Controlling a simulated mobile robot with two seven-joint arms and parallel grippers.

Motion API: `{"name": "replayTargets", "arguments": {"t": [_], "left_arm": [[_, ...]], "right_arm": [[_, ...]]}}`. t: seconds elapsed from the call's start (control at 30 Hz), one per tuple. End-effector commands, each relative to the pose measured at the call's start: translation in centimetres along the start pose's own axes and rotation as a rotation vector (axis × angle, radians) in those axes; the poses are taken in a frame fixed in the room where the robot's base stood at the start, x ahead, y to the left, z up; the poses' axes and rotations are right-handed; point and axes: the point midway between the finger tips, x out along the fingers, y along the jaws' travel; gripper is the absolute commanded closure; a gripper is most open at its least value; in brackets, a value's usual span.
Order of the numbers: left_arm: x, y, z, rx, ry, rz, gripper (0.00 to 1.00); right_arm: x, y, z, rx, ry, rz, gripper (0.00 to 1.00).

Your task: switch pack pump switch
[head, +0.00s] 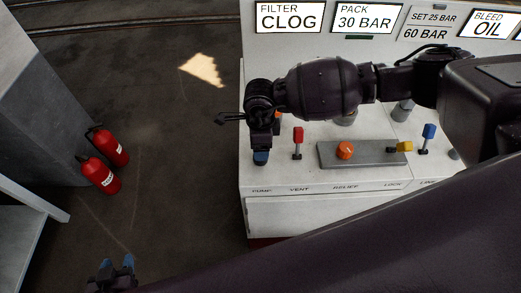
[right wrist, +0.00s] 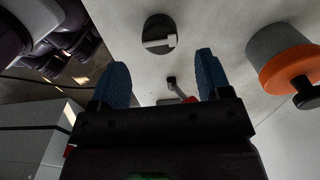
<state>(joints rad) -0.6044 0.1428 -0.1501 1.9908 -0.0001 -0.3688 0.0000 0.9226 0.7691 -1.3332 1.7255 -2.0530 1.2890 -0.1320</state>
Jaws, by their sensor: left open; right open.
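My right gripper (head: 261,155) hangs at the left end of the white console, above the PUMP label, and hides what stands there. In the right wrist view the right gripper (right wrist: 163,78) has its blue fingers apart with nothing held. A black round switch with a pale bar (right wrist: 158,36) lies beyond the fingertips; its label is not visible. A lever with a red part (right wrist: 180,90) shows between the fingers. The PACK sign (head: 367,19) reads 30 BAR. My left gripper (head: 116,263) is open and empty at the bottom left, away from the console.
The console (head: 275,182) carries a red vent lever (head: 297,142), an orange knob (head: 345,150), a yellow lever (head: 404,146) and a blue lever (head: 429,131). Another orange part (right wrist: 288,68) is at the right in the wrist view. Red extinguishers (head: 105,178) stand on the floor, left.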

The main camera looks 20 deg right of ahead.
Motion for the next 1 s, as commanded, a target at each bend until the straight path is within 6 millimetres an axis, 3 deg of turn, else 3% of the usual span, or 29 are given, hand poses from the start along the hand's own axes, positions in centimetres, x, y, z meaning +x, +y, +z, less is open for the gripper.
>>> {"name": "replayTargets", "arguments": {"t": [0.1, 0.33, 1.0], "left_arm": [[-0.1, 0.0, 0.0, 0.0, -0.002, -0.001, 0.57], [-0.1, 0.0, -0.1, 0.0, -0.001, 0.0, 0.57], [0.2, 0.0, -0.6, 0.001, 0.009, 0.001, 0.57]], "right_arm": [[-2.1, -0.1, 0.0, 0.0, -0.001, -0.003, 0.29], [-4.3, 0.0, 0.0, 0.0, 0.0, -0.001, 0.29], [-4.6, 0.4, 0.3, 0.001, -0.017, 0.012, 0.29]]}}
